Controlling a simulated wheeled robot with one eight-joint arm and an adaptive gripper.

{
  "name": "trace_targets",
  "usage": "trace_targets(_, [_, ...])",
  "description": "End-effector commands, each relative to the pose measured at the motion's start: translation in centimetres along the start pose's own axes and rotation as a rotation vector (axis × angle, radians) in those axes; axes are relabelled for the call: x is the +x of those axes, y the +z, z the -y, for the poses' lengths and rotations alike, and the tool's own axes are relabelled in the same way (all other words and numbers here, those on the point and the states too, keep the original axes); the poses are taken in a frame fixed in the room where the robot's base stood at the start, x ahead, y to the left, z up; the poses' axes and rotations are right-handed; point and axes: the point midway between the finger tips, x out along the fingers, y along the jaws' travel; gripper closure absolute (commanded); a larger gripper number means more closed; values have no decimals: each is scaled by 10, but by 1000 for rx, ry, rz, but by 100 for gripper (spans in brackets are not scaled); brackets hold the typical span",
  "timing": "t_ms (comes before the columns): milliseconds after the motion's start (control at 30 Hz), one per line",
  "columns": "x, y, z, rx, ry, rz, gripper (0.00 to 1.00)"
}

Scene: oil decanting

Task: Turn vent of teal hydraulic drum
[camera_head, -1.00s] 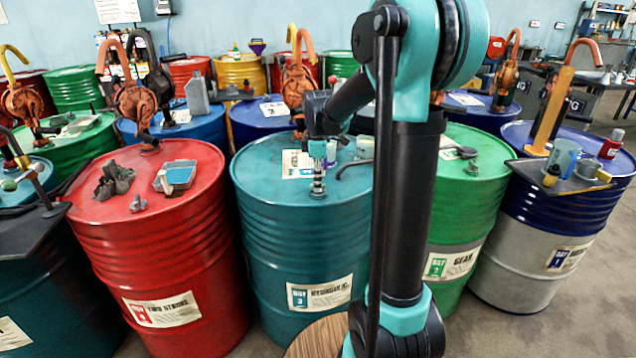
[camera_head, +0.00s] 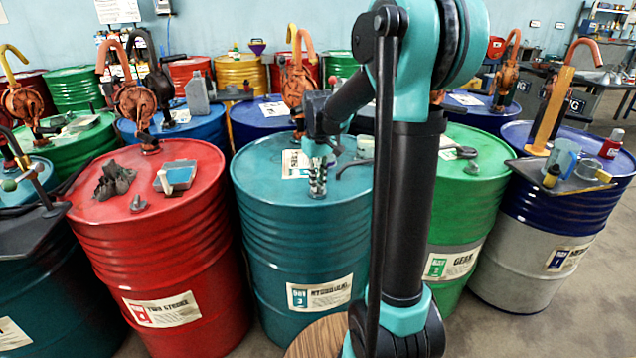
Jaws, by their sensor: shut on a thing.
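The teal hydraulic drum (camera_head: 290,240) stands upright in the middle of the view, with a white label (camera_head: 320,295) on its front. My gripper (camera_head: 317,190) points down at the front part of the drum's lid. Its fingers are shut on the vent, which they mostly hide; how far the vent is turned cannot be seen. My arm passes in front of the drum's right side and covers part of its lid.
A red drum (camera_head: 150,260) with a rag (camera_head: 114,181) and a small tray (camera_head: 177,177) stands close at left. A green drum (camera_head: 465,210) stands at right behind my arm. A blue and grey drum (camera_head: 540,250) is farther right. Hand pumps rise behind.

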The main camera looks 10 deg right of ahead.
Motion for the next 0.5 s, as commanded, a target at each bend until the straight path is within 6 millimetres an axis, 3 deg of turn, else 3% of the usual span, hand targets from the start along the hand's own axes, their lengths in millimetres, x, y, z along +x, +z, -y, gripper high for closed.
trace_targets(500, [0, 0, 0, 349, 0, -1, 100])
